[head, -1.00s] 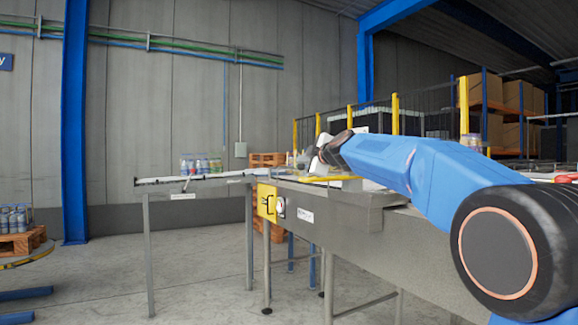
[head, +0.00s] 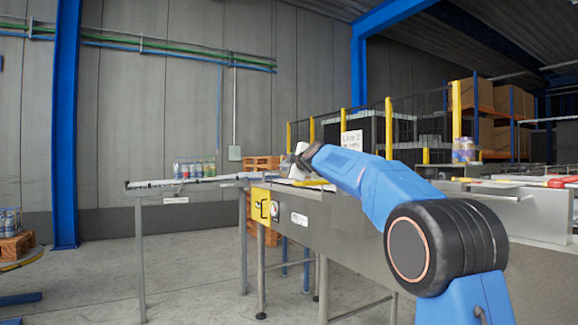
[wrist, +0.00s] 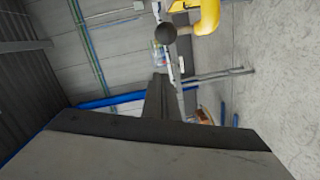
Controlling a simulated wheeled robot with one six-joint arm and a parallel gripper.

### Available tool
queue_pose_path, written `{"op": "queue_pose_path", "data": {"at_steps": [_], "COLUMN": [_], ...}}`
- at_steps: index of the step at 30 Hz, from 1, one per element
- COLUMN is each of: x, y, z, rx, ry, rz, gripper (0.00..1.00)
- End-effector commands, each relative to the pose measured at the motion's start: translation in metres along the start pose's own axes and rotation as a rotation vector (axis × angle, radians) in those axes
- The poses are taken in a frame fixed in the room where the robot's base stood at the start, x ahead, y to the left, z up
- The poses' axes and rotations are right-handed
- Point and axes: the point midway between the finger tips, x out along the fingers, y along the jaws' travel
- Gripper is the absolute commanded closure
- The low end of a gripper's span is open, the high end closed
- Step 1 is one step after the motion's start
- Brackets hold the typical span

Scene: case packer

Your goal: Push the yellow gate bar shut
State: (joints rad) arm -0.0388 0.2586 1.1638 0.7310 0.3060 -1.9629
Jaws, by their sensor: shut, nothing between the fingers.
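The yellow gate bar (head: 314,184) shows in the head view as a short yellow strip low over the conveyor, partly hidden by my blue arm. My gripper (wrist: 160,82) is shut and empty in the wrist view, its dark fingers pointing up the picture. In the head view my white wrist end is just above and left of the yellow strip, and the fingertips cannot be made out. A curved yellow part (wrist: 208,14) with a black ball beside it is at the top of the wrist view, apart from the fingers. I cannot tell whether it belongs to the bar.
Several bottles (head: 194,169) stand on the narrow conveyor to the left. A bottle pack (head: 463,150) is at the right. Yellow fence posts (head: 389,128) stand behind.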

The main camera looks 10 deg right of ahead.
Motion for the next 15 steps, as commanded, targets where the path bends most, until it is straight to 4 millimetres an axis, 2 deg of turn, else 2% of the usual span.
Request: {"op": "queue_pose_path", "data": {"at_steps": [1,6,15], "x": [0.0,0.005,0.007], "y": [0.001,0.0,0.0], "z": [0.009,0.026,0.038], "rx": [0.002,0.002,0.001], "ry": [-0.004,-0.002,-0.001], "rz": [0.0,-0.001,-0.001], "gripper": [1.0,1.0,1.0]}}
